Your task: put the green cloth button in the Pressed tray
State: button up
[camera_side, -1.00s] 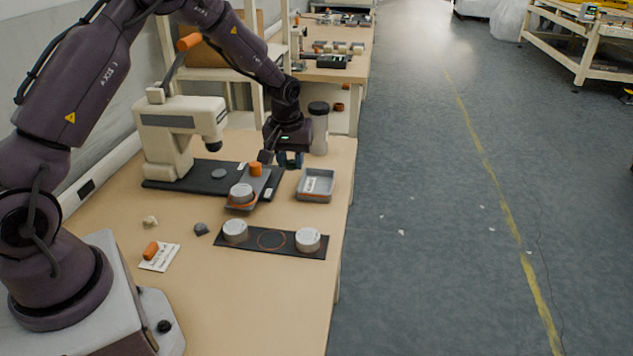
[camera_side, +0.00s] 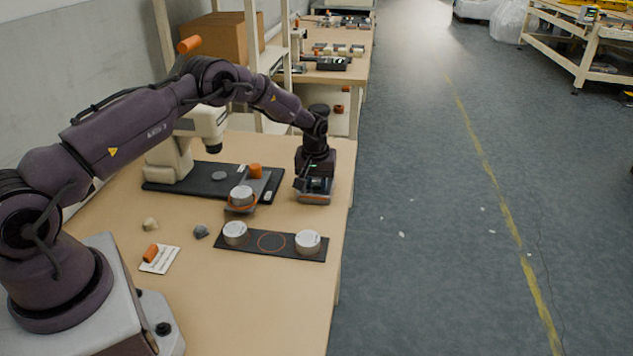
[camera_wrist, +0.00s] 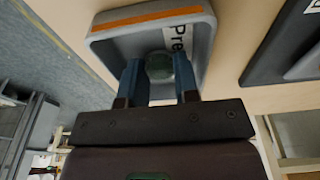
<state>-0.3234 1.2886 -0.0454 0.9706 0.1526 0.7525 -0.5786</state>
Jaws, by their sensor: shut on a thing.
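The green cloth button (camera_wrist: 159,66) is between the two blue fingers of my gripper (camera_wrist: 159,80) in the wrist view. My gripper is shut on it. The Pressed tray (camera_wrist: 206,22), grey with an orange strip and a label reading "Pre…", lies under the button and fingertips. I cannot tell whether the button touches the tray floor. In the side view my gripper (camera_side: 314,186) is down over the tray (camera_side: 314,199) and hides most of it; the button is hidden there.
A cream press (camera_side: 170,150) stands on a black base (camera_side: 215,176) to the left. A sliding plate with a grey die (camera_side: 242,195) and orange knob is close by. A black mat (camera_side: 290,250) with two round dies lies in front.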

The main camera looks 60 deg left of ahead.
jog(key=shift+f, duration=0.15)
jog(key=o, duration=0.4)
jog(key=s+d+r+m, duration=0.1)
jog(key=s+d+r, duration=0.15)
jog(key=r, duration=0.85)
jog(key=s+d+r+m, duration=0.1)
jog(key=d+r, duration=0.2)
jog(key=r, duration=0.8)
jog(key=s+d+r+m+t, duration=0.2)
jog(key=s+d+r, duration=0.3)
jog(key=s+r, duration=0.45)
jog(key=s+d+r+m, duration=0.1)
jog(key=s+d, duration=0.1)
jog(key=s, duration=0.5)
jog(key=s+d+r+m+t, duration=0.1)
jog(key=s+d+m, duration=0.1)
jog(key=s, duration=0.5)
jog(key=s+d+r+m+t+h, duration=0.1)
jog(key=s+d+m, duration=0.1)
jog(key=s, duration=0.5)
jog(key=shift+s+d, duration=0.15)
jog(key=shift+d, duration=0.55)
